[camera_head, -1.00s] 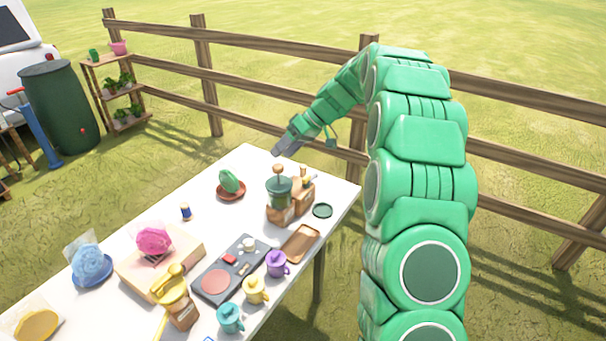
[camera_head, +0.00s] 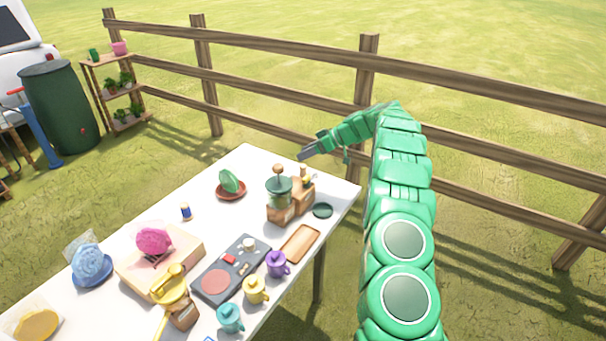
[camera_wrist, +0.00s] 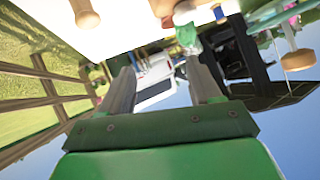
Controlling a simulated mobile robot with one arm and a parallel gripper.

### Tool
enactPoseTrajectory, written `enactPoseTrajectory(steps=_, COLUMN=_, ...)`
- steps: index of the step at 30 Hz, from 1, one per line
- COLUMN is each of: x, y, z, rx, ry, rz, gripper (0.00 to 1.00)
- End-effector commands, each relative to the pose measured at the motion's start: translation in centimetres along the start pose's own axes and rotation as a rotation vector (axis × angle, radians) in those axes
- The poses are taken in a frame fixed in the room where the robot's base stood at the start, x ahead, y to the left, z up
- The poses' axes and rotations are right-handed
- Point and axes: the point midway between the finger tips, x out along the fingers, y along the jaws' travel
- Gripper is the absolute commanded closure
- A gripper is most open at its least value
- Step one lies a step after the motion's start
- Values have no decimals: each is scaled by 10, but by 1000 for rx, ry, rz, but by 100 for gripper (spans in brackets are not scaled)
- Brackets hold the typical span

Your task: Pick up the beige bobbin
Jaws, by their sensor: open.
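A small pale beige piece (camera_head: 249,244) stands at the far end of the dark tray (camera_head: 207,291) on the table; it may be the beige bobbin, but it is too small to be sure. A light wooden piece (camera_head: 303,171) also stands upright on the wooden block behind the green jar. My gripper (camera_head: 306,153) is beyond the table's far right edge, in front of the fence, well away from the tray. In the wrist view my gripper (camera_wrist: 163,85) shows its two fingers apart with nothing held between them. Wooden knobs (camera_wrist: 85,18) show near the table there.
The white table (camera_head: 205,235) is crowded. A green jar (camera_head: 279,190), a wooden tray (camera_head: 300,243), purple (camera_head: 277,264), yellow (camera_head: 255,290) and teal (camera_head: 230,318) pots stand around the dark tray. A blue spool (camera_head: 185,211) stands farther left. A wooden fence (camera_head: 367,85) runs behind.

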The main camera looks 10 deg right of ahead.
Motion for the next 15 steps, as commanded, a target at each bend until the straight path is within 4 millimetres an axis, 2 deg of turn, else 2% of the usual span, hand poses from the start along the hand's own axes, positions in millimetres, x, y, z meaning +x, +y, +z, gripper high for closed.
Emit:
enactPoseTrajectory(steps=6, x=2, y=36, z=30, rx=-92, ry=51, rz=26, gripper=37)
enactPoseTrajectory(steps=15, x=4, y=70, z=69, rx=-214, ry=105, rz=59, gripper=37)
